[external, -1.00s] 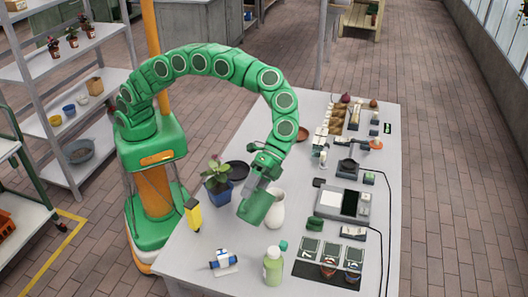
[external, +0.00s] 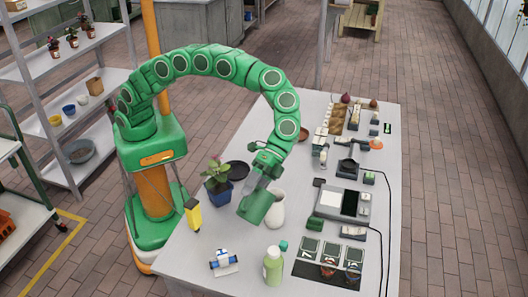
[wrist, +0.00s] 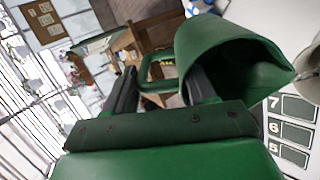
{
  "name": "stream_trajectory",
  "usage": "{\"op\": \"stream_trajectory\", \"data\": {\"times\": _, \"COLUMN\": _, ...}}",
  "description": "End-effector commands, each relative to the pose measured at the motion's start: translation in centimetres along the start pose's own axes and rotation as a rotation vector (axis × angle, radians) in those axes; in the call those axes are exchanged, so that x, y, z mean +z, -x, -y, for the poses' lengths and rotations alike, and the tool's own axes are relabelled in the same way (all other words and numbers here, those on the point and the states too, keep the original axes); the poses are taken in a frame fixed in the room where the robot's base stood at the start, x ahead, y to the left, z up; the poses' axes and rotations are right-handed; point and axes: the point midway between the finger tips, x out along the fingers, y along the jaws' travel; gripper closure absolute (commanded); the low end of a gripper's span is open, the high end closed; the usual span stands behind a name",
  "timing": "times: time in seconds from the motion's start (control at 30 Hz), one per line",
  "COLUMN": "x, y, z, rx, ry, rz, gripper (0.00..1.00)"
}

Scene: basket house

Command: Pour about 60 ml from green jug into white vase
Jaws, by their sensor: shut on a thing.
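My gripper (external: 262,180) is shut on the green jug (external: 256,207) and holds it above the near part of the table. In the wrist view the jug (wrist: 225,60) sits between and beyond the dark fingers, tilted, with its open mouth facing right; its handle shows at the fingers. The white vase (external: 277,210) stands upright on the table just right of the jug, partly hidden behind it. A pale rounded edge at the right of the wrist view looks like the vase (wrist: 311,85). No stream of liquid is visible, and the liquid level cannot be seen.
A potted plant in a blue pot (external: 217,187) and a dark plate (external: 236,170) stand left of the jug. A light green bottle (external: 272,267) and a blue-and-white object (external: 223,263) are at the front. A dark numbered mat (external: 328,265) lies to the right.

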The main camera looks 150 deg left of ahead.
Motion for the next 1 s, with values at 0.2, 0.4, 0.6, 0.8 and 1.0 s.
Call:
{"op": "stream_trajectory", "data": {"times": 0.2, "x": 0.00, "y": 0.08, "z": -0.06, "rx": 0.007, "ry": -0.001, "rz": 0.000, "gripper": 0.96}}
{"op": "stream_trajectory", "data": {"times": 0.4, "x": 0.00, "y": 0.17, "z": -0.07, "rx": 0.016, "ry": 0.000, "rz": 0.000, "gripper": 0.96}}
{"op": "stream_trajectory", "data": {"times": 0.6, "x": 0.00, "y": 0.27, "z": -0.07, "rx": 0.023, "ry": 0.000, "rz": 0.000, "gripper": 0.96}}
{"op": "stream_trajectory", "data": {"times": 0.8, "x": 0.00, "y": 0.37, "z": -0.08, "rx": 0.031, "ry": 0.000, "rz": 0.000, "gripper": 0.96}}
{"op": "stream_trajectory", "data": {"times": 1.0, "x": 0.00, "y": 0.47, "z": -0.07, "rx": 0.039, "ry": 0.000, "rz": 0.000, "gripper": 0.96}}
